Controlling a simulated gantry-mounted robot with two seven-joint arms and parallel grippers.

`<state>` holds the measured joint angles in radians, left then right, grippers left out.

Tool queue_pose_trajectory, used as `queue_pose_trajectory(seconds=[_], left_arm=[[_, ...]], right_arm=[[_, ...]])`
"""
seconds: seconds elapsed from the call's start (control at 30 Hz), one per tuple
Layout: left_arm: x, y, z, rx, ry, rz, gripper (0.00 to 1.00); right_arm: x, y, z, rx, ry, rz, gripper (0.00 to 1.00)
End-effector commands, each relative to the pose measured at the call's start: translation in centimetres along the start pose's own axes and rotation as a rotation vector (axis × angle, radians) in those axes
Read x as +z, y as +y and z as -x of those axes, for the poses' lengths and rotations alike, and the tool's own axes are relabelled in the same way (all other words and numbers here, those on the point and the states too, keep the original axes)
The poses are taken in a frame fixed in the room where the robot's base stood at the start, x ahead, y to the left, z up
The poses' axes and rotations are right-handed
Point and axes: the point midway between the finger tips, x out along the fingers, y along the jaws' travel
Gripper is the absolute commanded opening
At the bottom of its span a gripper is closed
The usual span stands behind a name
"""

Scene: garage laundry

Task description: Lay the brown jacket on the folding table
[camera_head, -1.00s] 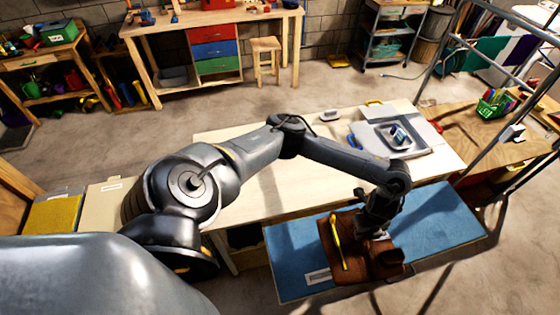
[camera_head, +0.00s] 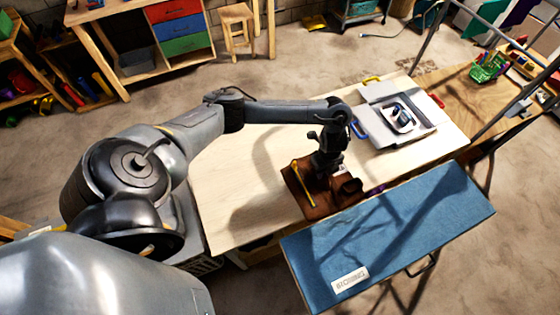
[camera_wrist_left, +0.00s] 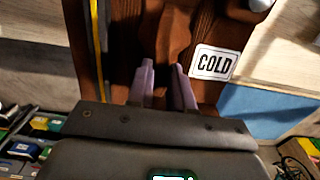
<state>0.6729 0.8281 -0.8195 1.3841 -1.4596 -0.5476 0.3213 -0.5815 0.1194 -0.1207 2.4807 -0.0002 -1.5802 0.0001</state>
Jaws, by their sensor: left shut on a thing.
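The brown jacket (camera_head: 312,201) is a compact folded bundle with a yellow strip along its left side. It is over the front edge of the pale wooden table (camera_head: 235,215), close to the blue board. My left gripper (camera_head: 328,176) is shut on the jacket from above. I cannot tell whether the jacket's underside touches the tabletop. My right gripper is not in view.
The blue padded board (camera_head: 400,225) with a white label lies in front of the table and is bare. A grey tray-like case (camera_head: 395,118) sits at the table's right. A metal rail frame (camera_head: 490,125) stands at far right. The table's left half is clear.

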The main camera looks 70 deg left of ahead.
Motion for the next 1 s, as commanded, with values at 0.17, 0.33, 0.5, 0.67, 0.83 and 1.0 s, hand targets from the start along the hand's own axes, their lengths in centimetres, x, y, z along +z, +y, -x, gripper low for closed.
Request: queue_pose_trajectory(seconds=[0.17, 0.33, 0.5, 0.67, 0.83, 1.0], left_arm=[[2.5, 1.7, -2.2, 0.003, -0.002, 0.004, 0.00], [5.5, 3.4, -3.6, 0.004, -0.005, 0.004, 0.00], [7.7, 4.8, -5.2, 0.001, -0.004, 0.002, 0.00], [9.0, 5.5, -6.1, 0.000, -0.003, 0.000, 0.00], [9.3, 5.7, -6.6, -0.001, -0.002, 0.000, 0.00], [9.3, 5.8, -8.2, 0.001, -0.001, 0.001, 0.00]], right_arm=[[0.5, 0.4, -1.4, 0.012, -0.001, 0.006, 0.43], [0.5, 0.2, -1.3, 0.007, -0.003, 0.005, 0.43], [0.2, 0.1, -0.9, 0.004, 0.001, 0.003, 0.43], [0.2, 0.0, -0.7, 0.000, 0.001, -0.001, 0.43], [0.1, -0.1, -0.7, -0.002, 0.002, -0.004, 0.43], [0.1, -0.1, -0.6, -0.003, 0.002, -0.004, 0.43]])
